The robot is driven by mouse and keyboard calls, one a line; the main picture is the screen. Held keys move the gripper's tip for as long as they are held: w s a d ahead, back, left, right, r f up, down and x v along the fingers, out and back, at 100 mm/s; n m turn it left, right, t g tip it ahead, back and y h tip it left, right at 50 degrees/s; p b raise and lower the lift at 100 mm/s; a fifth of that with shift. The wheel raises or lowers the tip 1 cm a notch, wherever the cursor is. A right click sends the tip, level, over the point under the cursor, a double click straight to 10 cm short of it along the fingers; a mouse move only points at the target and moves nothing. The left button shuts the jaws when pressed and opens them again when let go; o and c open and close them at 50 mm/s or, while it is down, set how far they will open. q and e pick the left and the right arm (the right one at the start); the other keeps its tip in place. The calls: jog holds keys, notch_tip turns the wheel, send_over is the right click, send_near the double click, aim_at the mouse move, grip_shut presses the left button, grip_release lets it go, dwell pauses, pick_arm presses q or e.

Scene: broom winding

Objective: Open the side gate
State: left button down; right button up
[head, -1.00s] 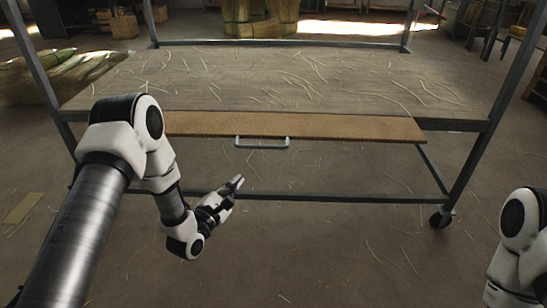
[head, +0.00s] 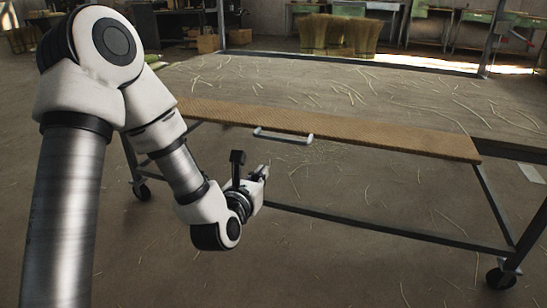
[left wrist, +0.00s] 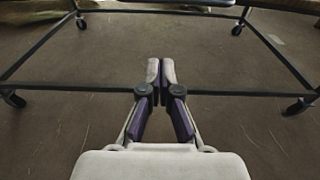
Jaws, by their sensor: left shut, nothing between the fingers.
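The side gate (head: 345,130) is a long tan woven-looking panel along the near edge of the wheeled cart's top. A light grey bar handle (head: 284,136) is fixed to its near edge. My left gripper (head: 264,171) is below and slightly left of the handle in the picture, apart from it. It is shut and empty; the left wrist view shows its two fingertips (left wrist: 160,70) together, with floor and cart frame beyond. The handle does not show in the left wrist view. My right gripper is out of view.
Straw bundles (head: 338,35) and workbenches are behind. The floor in front of the cart is mostly clear.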

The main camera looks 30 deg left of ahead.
pick_arm(q)
jog(key=b+x, duration=0.4)
jog(key=x, duration=0.5)
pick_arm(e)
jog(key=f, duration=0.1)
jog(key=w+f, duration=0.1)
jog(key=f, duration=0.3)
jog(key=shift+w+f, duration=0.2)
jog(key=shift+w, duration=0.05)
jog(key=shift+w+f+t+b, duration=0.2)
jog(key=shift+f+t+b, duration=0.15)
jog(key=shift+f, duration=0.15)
pick_arm(q)
jog(key=r, duration=0.2)
jog(key=s+r, duration=0.1)
jog(key=r, duration=0.1)
jog(key=shift+s+d, duration=0.15)
jog(key=shift+s, duration=0.05)
